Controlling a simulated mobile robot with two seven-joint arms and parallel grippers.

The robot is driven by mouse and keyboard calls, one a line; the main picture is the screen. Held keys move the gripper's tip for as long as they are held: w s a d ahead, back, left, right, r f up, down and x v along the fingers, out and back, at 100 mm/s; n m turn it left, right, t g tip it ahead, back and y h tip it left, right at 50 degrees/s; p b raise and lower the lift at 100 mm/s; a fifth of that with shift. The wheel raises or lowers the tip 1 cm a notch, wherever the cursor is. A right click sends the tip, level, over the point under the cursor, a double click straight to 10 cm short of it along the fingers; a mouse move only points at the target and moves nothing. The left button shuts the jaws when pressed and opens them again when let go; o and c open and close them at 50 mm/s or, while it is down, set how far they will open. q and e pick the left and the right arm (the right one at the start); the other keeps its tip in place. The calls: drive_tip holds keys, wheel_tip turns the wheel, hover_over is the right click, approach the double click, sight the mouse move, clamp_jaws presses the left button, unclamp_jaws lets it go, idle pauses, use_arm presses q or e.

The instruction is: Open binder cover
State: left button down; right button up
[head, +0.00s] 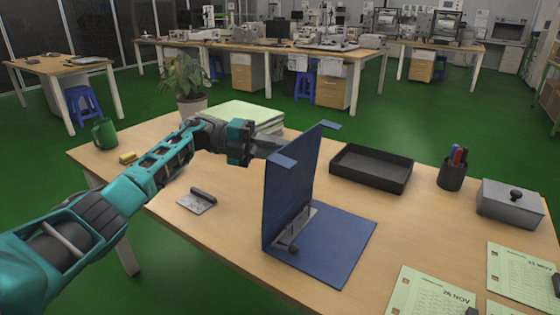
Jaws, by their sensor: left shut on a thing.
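A blue binder stands near the front middle of the table. Its back board (345,243) lies flat on the wood. Its cover (291,192) stands up nearly vertical along the left side, with a small blue tab at each top corner. The metal ring mechanism (296,230) shows at the foot of the cover, with no paper on it. My left gripper (268,147) reaches in from the left at the cover's upper part and is shut on the cover; its fingertips are partly hidden there. My right gripper is not in view.
A black tray (371,168), a pen cup (453,173) and a grey box (509,203) stand to the right. Date sheets (433,292) lie front right. A metal clip piece (197,201) lies left on mostly free table. Green folders (247,114), a plant and a green mug stand behind.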

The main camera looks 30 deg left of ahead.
use_arm(q)
drive_tip(key=a+h+b, duration=0.1)
drive_tip(key=b, duration=0.1)
drive_tip(key=a+f+n+t+h+b, duration=0.1)
drive_tip(key=a+b, duration=0.1)
drive_tip(key=a+h+b, duration=0.1)
drive_tip(key=a+b, duration=0.1)
drive_tip(key=b, duration=0.1)
drive_tip(key=shift+w+a+f+n+t, duration=0.15)
drive_tip(key=shift+w+f+n+t, duration=0.05)
drive_tip(key=shift+f+n+t, duration=0.15)
drive_tip(key=c, duration=1)
unclamp_jaws()
drive_tip(key=shift+c, duration=0.2)
drive_tip(key=shift+a+f, duration=0.1)
